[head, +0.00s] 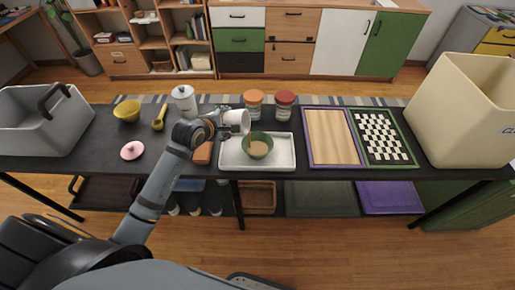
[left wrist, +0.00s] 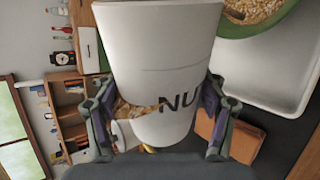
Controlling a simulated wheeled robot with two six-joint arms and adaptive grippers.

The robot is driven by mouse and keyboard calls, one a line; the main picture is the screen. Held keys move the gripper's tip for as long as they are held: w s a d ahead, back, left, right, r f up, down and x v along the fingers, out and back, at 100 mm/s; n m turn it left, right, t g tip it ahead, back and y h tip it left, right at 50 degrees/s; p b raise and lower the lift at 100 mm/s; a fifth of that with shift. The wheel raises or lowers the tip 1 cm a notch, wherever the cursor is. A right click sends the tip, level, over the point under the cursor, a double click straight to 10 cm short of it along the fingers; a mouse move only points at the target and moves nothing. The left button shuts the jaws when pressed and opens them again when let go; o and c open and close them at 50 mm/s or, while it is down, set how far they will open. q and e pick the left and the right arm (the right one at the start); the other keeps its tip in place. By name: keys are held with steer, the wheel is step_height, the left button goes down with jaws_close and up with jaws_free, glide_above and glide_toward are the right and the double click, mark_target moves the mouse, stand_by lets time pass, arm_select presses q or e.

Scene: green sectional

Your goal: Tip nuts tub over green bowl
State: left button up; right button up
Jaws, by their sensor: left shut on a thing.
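My left gripper (head: 222,122) is shut on the white nuts tub (head: 238,121), one finger on each side of it. The tub is tipped far over, with its mouth towards the right, above and a little left of the green bowl (head: 257,147). In the left wrist view the tub (left wrist: 160,50) shows the letters "NU", and the gripper (left wrist: 157,112) grips its sides. The bowl stands upright in a white tray (head: 228,157) and holds tan, nut-like bits, which also show in the left wrist view (left wrist: 250,8). My right gripper is not in view.
Two jars with orange (head: 254,97) and red (head: 286,98) lids stand behind the tray. A wooden board (head: 333,137) and checkered board (head: 381,137) lie right of the tray.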

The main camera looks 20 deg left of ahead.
arm_select(q)
steer(key=shift+r+p, duration=0.15)
steer(key=shift+p, duration=0.3)
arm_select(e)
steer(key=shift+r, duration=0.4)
arm_select(q)
steer(key=shift+r+p, duration=0.15)
steer(key=shift+p, duration=0.2)
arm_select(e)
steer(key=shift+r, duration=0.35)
arm_select(q)
steer(key=shift+w, duration=0.1)
steer(key=shift+d+r+y, duration=0.15)
steer(key=shift+d+y, duration=0.05)
steer(key=shift+y, duration=0.1)
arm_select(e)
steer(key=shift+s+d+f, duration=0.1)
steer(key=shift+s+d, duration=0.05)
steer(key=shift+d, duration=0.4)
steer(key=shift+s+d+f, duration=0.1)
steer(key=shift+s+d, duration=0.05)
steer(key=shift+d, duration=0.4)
